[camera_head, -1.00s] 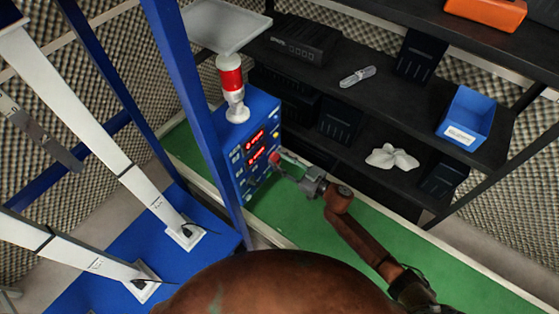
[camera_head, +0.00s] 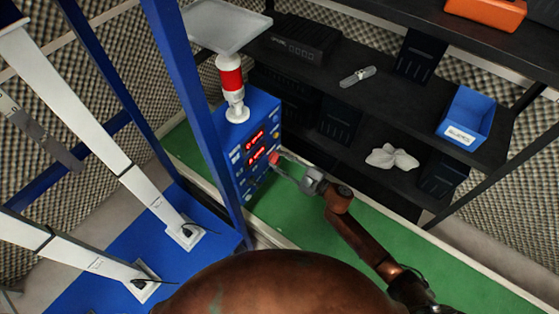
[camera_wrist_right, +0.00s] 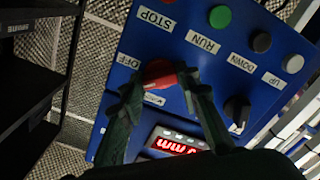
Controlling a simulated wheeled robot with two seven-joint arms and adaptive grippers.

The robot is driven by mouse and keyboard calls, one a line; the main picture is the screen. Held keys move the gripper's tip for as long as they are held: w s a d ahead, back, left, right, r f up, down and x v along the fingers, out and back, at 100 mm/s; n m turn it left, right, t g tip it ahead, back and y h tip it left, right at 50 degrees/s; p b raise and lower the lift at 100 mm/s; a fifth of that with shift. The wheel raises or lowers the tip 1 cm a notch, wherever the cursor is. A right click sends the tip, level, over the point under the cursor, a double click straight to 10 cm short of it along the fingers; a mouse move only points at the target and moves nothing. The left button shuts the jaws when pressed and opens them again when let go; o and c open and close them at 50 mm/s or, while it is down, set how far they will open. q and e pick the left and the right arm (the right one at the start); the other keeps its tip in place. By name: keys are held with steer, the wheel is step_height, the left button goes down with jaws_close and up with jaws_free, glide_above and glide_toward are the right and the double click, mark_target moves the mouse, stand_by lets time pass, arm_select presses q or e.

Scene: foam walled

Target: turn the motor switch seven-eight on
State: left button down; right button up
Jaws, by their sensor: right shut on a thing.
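The blue control panel (camera_head: 262,112) stands on the green bench and carries two lit red displays. In the right wrist view, the panel (camera_wrist_right: 178,45) shows a red knob (camera_wrist_right: 160,68) beside an OFF label (camera_wrist_right: 128,61). A second, smaller label near this knob is unreadable. My right gripper (camera_wrist_right: 160,80) has one finger on each side of the red knob and is shut on it. In the head view, my right gripper (camera_head: 279,168) reaches the panel's right side at the red knob (camera_head: 274,157). My left gripper is not in view.
A black knob (camera_wrist_right: 237,112), a green button (camera_wrist_right: 220,16) and other buttons lie close to the fingers. A red-white signal lamp (camera_head: 232,85) stands on the panel. A blue post (camera_head: 190,100) rises left of it; a black shelf (camera_head: 400,160) stands behind.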

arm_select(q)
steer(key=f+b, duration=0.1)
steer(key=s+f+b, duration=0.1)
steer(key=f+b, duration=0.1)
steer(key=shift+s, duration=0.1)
arm_select(e)
steer(key=n, duration=0.9)
steer(key=shift+f+n, duration=0.1)
steer(key=shift+n, duration=0.3)
steer(key=o, duration=1.2)
steer(key=shift+c, duration=0.2)
steer(key=v, duration=1.2)
